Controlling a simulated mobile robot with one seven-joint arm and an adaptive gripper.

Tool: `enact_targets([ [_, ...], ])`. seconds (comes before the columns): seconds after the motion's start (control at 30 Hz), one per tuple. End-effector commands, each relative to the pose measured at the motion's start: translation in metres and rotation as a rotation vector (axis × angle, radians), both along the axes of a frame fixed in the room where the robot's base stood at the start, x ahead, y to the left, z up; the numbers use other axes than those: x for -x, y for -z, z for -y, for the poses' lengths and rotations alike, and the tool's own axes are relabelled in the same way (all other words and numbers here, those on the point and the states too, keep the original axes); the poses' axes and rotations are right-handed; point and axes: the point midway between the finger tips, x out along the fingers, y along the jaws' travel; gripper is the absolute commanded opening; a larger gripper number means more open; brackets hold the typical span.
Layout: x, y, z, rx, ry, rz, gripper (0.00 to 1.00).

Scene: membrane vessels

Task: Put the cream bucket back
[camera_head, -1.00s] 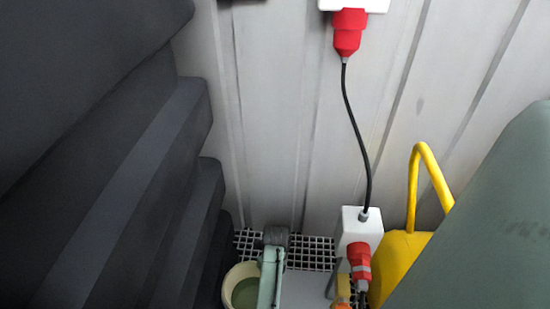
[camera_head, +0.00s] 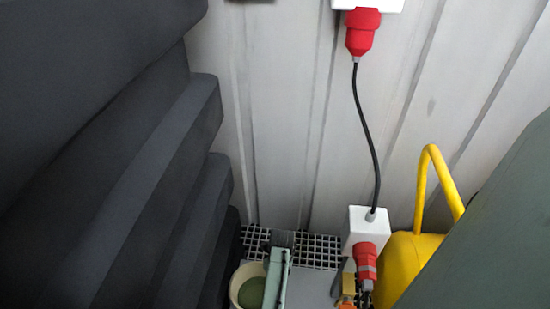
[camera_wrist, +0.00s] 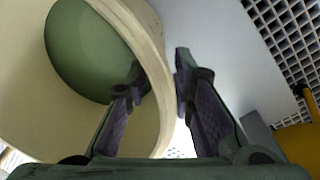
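The cream bucket (camera_head: 237,291) is low in the head view, at the foot of the dark stack, with green showing inside. Its wall fills the left of the wrist view (camera_wrist: 160,60), and the open mouth faces the camera. My gripper (camera_wrist: 160,72) straddles the bucket's rim. One finger is inside the bucket and the other is outside, close to the wall. A gap shows between the inner finger and the rim, so the fingers look open. Actual finger contact is unclear. In the head view, the fingertips are hidden.
A dark layered stack (camera_head: 150,190) rises close on the left. A white box with a red plug (camera_head: 365,230) and a yellow handled object (camera_head: 410,255) stand on the right. A grating (camera_head: 315,250) lies behind, before the pale ribbed wall.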

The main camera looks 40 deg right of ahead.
Motion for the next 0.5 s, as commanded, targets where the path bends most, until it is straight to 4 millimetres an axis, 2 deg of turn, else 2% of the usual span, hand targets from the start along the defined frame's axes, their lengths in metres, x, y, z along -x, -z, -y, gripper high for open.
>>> enact_targets([
  [0.33,0.0,-0.003,0.0,0.001,0.0,0.001,0.25],
  [0.5,-0.001,-0.025,0.003,0.003,0.0,0.003,0.25],
])
